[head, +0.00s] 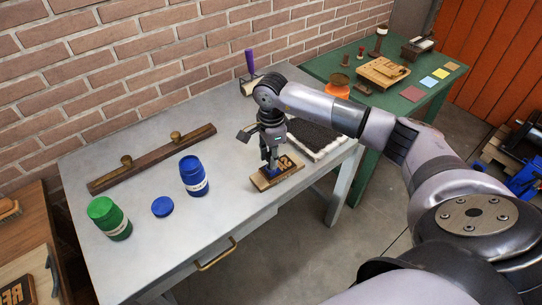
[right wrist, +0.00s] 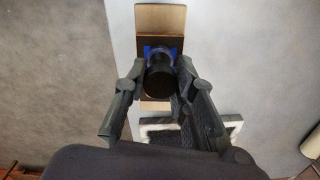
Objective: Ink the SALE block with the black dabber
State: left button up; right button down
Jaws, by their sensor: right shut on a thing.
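A tan wooden block (head: 290,168) with dark raised letters, partly hidden by my gripper, lies near the right front edge of the grey table. The letters cannot be read in full. My right gripper (head: 270,163) is over it, shut on a dabber with a dark round handle (right wrist: 160,82). In the right wrist view the fingers (right wrist: 160,85) flank the handle. Blue shows around the dabber's lower part, directly over the block (right wrist: 160,18). Whether the dabber touches the letters cannot be told. My left gripper is not in view.
A blue jar (head: 194,176), a blue lid (head: 162,207) and a green jar (head: 109,218) stand to the left. A wooden bar with brass knobs (head: 155,157) lies behind. A dark slab with a pale rim (head: 333,150) is close behind my gripper. A purple-handled tool (head: 249,62) stands farther back.

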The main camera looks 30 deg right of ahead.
jog(key=shift+s, duration=0.1)
dwell(0.3)
jog(key=shift+r+p, duration=1.05)
jog(key=shift+r, duration=0.9)
